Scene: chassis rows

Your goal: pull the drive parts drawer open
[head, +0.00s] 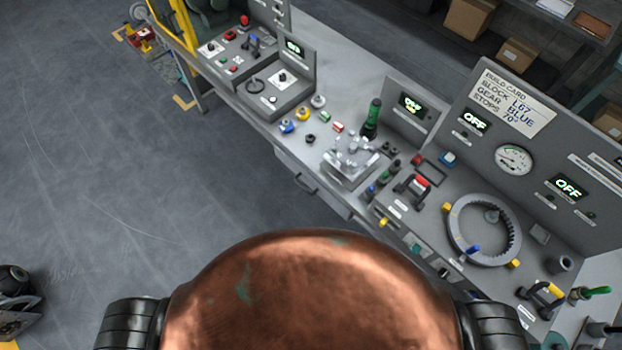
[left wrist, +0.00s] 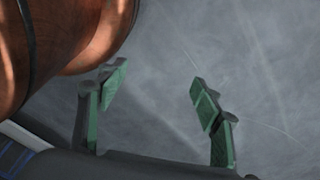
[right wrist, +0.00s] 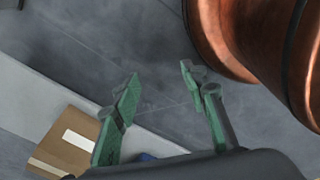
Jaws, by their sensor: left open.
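A grey drawer front (head: 312,183) with a dark bar handle (head: 304,184) is set in the front of the workbench below the top, in the head view. It looks shut, and I cannot read a label on it. Neither gripper shows in the head view. My left gripper (left wrist: 157,88) is open and empty, with bare grey floor behind its green-padded fingers. My right gripper (right wrist: 160,80) is open and empty, with floor behind it. The drawer is not seen in either wrist view.
The grey workbench (head: 262,122) runs diagonally and carries a metal fixture (head: 350,160), a ring gear (head: 484,230) and control panels. Open floor (head: 150,180) lies left of the bench. A cardboard box (right wrist: 70,142) shows in the right wrist view.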

